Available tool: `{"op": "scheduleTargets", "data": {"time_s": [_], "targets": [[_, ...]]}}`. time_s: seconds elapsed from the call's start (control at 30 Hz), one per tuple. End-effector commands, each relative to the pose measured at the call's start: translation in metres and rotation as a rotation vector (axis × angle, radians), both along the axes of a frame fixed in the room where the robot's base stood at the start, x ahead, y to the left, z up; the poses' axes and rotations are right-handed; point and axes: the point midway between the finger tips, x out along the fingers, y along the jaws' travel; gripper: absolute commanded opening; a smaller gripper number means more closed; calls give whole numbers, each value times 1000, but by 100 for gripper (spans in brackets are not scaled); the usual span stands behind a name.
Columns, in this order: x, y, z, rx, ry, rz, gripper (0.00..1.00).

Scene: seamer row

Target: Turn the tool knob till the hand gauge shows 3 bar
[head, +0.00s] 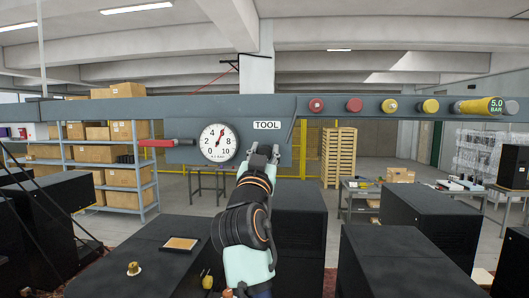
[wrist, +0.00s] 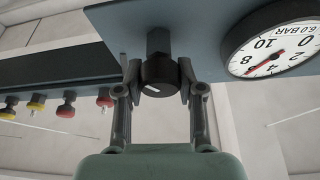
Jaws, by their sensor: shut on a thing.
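The tool knob (wrist: 158,78) is black with a white mark on its face, under the panel in the wrist view. My gripper (wrist: 160,88) is shut on it, one finger at each side. In the head view my gripper (head: 263,152) is below the TOOL label (head: 267,125) and hides the knob. The round white hand gauge (head: 217,142) is left of my gripper there. Its red needle points up and slightly right, near 6. The gauge also shows at the right of the wrist view (wrist: 277,47), partly cut off, with a readout of 6.0 BAR.
A red-handled lever (head: 158,143) sticks out left of the gauge. Red and yellow buttons (head: 354,105) line the beam to the right, with a yellow cylinder (head: 478,106) beside a 5.0 BAR display. Black cabinets (head: 400,262) stand below. A brass knob (head: 134,268) lies on one.

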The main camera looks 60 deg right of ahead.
Motion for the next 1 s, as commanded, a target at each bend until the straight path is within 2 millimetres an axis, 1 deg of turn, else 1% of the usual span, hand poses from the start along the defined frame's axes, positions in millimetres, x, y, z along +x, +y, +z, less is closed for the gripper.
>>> {"op": "scheduleTargets", "data": {"time_s": [0.27, 0.73, 1.0], "targets": [[0, 0, 5, -57, 156, 1, 3], [1, 0, 9, -206, 565, 1, 3], [1, 0, 6, -279, 767, 0, 3]]}}
